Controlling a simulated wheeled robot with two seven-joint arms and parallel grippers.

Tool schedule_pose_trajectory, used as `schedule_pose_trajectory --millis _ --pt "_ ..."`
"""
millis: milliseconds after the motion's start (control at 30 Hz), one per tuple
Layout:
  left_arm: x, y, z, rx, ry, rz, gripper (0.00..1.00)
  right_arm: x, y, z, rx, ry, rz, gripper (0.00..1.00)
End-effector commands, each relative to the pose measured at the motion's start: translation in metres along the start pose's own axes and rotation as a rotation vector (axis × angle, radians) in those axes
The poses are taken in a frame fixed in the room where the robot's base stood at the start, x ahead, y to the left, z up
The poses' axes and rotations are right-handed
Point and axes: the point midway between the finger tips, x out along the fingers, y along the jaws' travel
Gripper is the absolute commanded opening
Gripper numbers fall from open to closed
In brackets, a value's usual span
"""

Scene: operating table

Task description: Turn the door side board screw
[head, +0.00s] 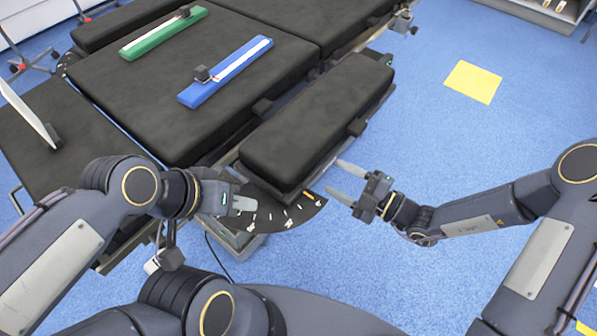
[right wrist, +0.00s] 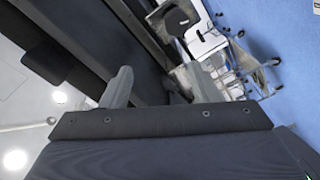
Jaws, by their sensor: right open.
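The black padded side board (head: 315,115) lies along the right side of the operating table (head: 165,75).
A dark curved plate (head: 298,212) with white markings lies under the board's near end. A blue bar (head: 225,72) and a green bar (head: 163,33) lie on the table. The blue floor to the right is clear, with a yellow square (head: 473,82).

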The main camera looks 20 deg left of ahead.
Motion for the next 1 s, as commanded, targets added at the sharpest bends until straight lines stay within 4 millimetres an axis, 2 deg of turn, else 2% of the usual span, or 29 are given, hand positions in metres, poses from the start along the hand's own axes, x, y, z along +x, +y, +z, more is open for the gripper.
schedule_pose_trajectory --millis 33,200,700,1000 --pt "0.007 -0.003 0.003 0.000 0.000 0.000 0.36 0.004 -0.016 0.012 0.092 -0.021 0.014 0.56" --pt "0.011 -0.005 0.005 0.000 0.000 0.000 0.36 0.013 -0.031 0.026 0.246 -0.058 0.042 0.56" --pt "0.022 -0.010 0.011 0.000 0.000 0.000 0.36 0.081 -0.029 0.030 0.252 -0.060 0.042 0.56" --pt "0.022 -0.010 0.011 0.000 0.000 0.000 0.36 0.088 -0.028 0.031 0.253 -0.062 0.043 0.56"
